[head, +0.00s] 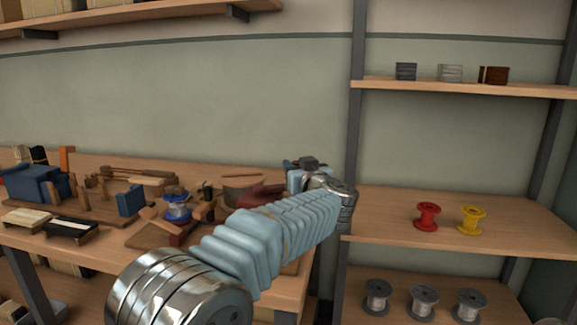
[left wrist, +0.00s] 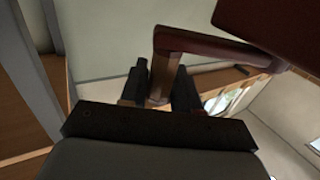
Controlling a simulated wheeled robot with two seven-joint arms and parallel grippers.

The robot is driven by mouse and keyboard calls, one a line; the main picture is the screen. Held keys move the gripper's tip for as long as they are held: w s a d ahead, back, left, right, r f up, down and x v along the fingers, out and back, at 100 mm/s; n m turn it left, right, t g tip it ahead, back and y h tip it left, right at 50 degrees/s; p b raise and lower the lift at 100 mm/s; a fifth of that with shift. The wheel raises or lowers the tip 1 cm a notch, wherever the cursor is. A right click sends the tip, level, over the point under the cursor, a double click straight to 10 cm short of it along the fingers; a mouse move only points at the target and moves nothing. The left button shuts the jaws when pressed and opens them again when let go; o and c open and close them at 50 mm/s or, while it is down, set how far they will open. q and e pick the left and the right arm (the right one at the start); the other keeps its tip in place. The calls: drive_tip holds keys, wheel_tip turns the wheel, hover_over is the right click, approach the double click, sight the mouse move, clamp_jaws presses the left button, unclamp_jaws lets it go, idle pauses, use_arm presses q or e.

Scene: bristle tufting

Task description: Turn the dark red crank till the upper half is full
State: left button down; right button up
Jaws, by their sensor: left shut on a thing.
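In the left wrist view the dark red crank (left wrist: 215,45) has an arm running across the top and a brown wooden handle (left wrist: 160,84) hanging from its left end. My left gripper (left wrist: 161,88) has its two dark fingers on either side of this handle and is shut on it. A dark red block (left wrist: 275,25) fills the top right corner. In the head view my left gripper (head: 307,164) is at the right end of the workbench, and my arm covers most of the crank. A dark red part (head: 262,192) shows just left of it. My right gripper is not in view.
The workbench (head: 283,275) holds a blue spool (head: 177,208), a blue block (head: 130,201), a dark brush (head: 70,231) and wooden pieces left of my arm. Shelves at right carry red (head: 427,216), yellow (head: 471,219) and grey (head: 423,300) spools.

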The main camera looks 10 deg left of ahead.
use_arm(q)
drive_tip(key=shift+w+a+n+g+y, duration=0.4)
drive_tip(key=shift+w+n+g+y, duration=0.1)
drive_tip(key=shift+n+g+y, duration=0.45)
drive_tip(key=shift+w+a+n+g+y, duration=0.45)
drive_tip(key=shift+n+g+y, duration=0.3)
drive_tip(key=shift+y, duration=0.4)
drive_tip(key=c, duration=1)
unclamp_jaws()
drive_tip(key=shift+w, duration=0.1)
drive_tip(key=shift+o, duration=0.2)
drive_tip(key=shift+d, duration=0.1)
drive_tip(key=b+v, duration=0.1)
drive_tip(key=v, duration=1.2)
drive_tip(key=shift+s+d, duration=0.2)
drive_tip(key=shift+s, duration=0.1)
